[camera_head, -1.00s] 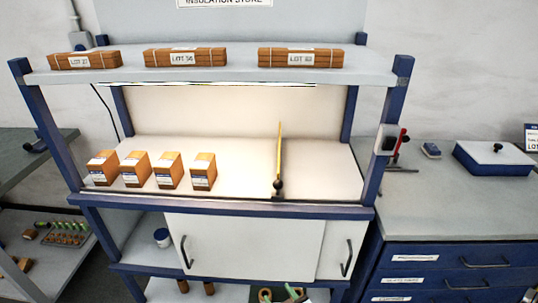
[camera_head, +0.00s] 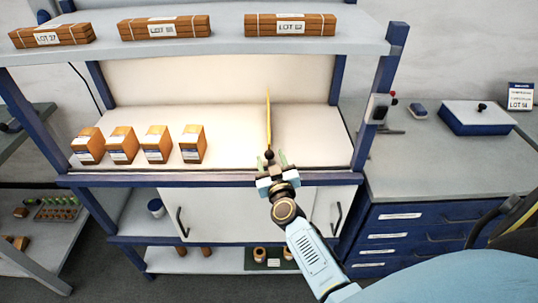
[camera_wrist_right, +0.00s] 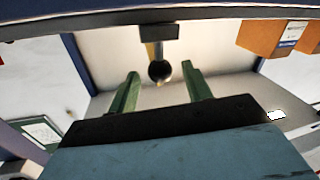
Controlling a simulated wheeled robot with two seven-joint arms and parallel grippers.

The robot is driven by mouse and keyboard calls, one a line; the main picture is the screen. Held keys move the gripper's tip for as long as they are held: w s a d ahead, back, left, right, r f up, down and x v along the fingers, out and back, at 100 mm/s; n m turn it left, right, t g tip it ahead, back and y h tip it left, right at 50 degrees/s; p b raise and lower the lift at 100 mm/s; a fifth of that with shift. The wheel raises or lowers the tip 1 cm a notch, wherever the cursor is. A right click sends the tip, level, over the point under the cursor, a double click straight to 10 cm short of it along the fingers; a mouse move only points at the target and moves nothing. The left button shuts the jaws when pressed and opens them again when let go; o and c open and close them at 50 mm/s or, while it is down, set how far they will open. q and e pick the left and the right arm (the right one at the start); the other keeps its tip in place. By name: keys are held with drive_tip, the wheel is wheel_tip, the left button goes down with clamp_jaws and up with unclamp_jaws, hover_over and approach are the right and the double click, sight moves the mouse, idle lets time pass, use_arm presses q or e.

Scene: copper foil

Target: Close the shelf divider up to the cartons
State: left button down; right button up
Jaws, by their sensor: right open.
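The shelf divider (camera_head: 268,115) is a thin yellow upright panel on the lit middle shelf, with a dark round knob (camera_head: 269,155) at its front edge. Several orange cartons (camera_head: 157,144) with white labels stand in a row on the left of that shelf, with a wide gap between them and the divider. My right gripper (camera_head: 270,164) is open at the shelf's front edge, its green fingers on either side of the knob. In the right wrist view the knob (camera_wrist_right: 159,71) shows just beyond and between the fingertips (camera_wrist_right: 160,82), not gripped. My left gripper is not in view.
The shelf (camera_head: 225,135) is bare between the cartons and the divider. A blue front rail (camera_head: 150,179) runs below it. Bundled bars (camera_head: 160,27) lie on the upper shelf. A blue drawer bench (camera_head: 420,160) stands at right.

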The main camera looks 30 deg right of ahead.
drive_tip(key=shift+x, duration=1.45)
drive_tip(key=shift+c, duration=0.2)
clamp_jaws()
